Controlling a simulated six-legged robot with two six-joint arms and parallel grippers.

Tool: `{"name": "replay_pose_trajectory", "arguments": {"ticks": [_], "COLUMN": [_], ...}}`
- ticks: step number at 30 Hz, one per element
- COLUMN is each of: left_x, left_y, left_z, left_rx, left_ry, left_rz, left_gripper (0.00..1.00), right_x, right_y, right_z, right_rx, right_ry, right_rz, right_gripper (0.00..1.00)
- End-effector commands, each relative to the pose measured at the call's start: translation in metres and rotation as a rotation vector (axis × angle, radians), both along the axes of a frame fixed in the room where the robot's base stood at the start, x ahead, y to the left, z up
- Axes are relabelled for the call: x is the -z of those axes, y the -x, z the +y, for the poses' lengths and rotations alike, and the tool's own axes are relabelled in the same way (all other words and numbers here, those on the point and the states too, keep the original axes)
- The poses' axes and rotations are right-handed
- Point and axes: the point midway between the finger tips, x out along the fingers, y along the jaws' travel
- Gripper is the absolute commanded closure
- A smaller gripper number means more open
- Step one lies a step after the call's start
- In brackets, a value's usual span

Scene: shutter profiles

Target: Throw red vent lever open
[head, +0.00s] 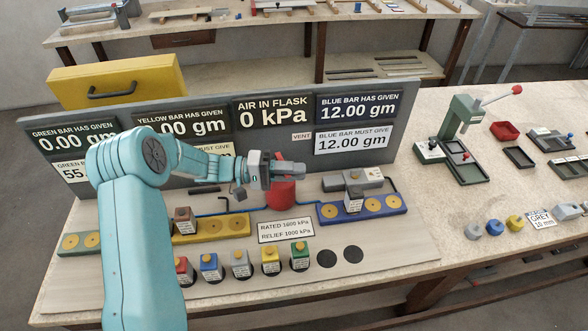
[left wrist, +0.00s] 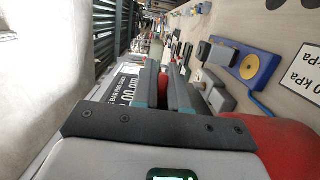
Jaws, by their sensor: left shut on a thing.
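My left gripper (head: 288,171) reaches in from the left, just above the red flask (head: 281,195) and below the VENT label (head: 302,136). In the left wrist view its two dark fingers are closed together, with a thin red piece, the red vent lever (left wrist: 163,86), showing between them. Most of the lever is hidden by the fingers, so its angle cannot be told. The red flask also fills the right side of the left wrist view (left wrist: 285,140). The air display (head: 272,114) reads 0 kPa. My right gripper is not in view.
A blue base (head: 363,208) with yellow discs stands right of the flask, a yellow base (head: 212,227) left of it. Several coloured blocks (head: 240,264) line the front. The grey display panel (head: 285,144) rises close behind my gripper. A green press (head: 465,130) stands at right.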

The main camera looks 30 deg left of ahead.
Motion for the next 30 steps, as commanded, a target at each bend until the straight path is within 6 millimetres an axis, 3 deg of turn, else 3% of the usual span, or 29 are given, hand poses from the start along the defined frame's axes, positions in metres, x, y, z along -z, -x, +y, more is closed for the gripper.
{"name": "replay_pose_trajectory", "arguments": {"ticks": [6,7,9,20,23,30], "left_x": [0.0,0.0,0.0,0.001,0.002,0.004], "left_y": [0.0,0.0,0.0,0.002,0.009,0.039], "left_z": [0.0,0.0,0.0,0.006,0.02,0.075], "left_rx": [-0.003,-0.003,-0.003,-0.005,-0.006,-0.009], "left_ry": [-0.001,0.0,0.0,0.0,-0.002,-0.004], "left_rz": [0.0,-0.001,-0.001,-0.001,-0.002,-0.003], "left_gripper": [1.0,0.8,0.66,0.66,0.66,0.66], "right_x": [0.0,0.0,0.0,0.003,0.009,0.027], "right_y": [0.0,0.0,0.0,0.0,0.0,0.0], "right_z": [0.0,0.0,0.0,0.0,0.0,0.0], "right_rx": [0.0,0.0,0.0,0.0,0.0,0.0], "right_ry": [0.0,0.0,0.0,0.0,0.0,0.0], "right_rz": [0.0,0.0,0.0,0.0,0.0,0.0], "right_gripper": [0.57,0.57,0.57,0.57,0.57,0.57]}}
